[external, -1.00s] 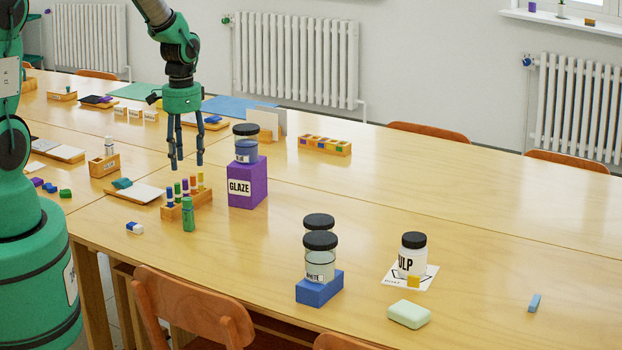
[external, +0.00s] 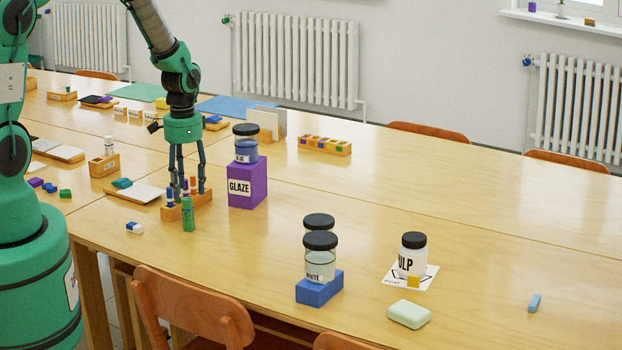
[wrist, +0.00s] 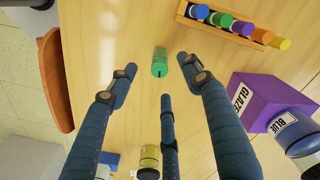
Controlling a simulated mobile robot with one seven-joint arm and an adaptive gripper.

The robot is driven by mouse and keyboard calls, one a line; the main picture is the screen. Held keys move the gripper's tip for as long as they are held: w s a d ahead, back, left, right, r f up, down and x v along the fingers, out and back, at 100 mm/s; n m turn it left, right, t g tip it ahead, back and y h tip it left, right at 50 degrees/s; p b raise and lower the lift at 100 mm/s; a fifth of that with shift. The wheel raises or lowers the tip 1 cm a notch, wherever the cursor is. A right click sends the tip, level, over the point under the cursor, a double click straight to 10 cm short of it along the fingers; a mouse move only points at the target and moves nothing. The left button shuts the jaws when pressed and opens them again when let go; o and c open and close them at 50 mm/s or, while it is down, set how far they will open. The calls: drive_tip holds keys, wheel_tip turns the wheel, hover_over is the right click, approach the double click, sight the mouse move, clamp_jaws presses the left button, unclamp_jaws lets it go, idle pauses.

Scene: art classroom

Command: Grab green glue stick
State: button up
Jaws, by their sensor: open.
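A green glue stick (external: 188,216) stands upright on the table, just in front of a wooden rack (external: 205,205) of coloured sticks. In the wrist view the green glue stick (wrist: 160,64) shows between and beyond the fingertips, apart from them. My gripper (external: 187,190) is open and empty, pointing down over the rack area, with its fingers partly hiding the rack's sticks. In the wrist view its three dark fingers (wrist: 157,76) are spread apart. The rack (wrist: 235,27) there holds blue, green, purple, orange and yellow sticks.
A purple GLAZE block (external: 247,183) carrying a blue jar (external: 246,146) stands close to the right of my gripper. A blue-and-white eraser (external: 135,228) lies left of the glue stick. The table front of the glue stick is clear.

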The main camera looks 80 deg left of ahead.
sight(187, 198)
drive_tip(key=shift+f+b, duration=0.65)
drive_tip(key=shift+f, duration=1.95)
clamp_jaws()
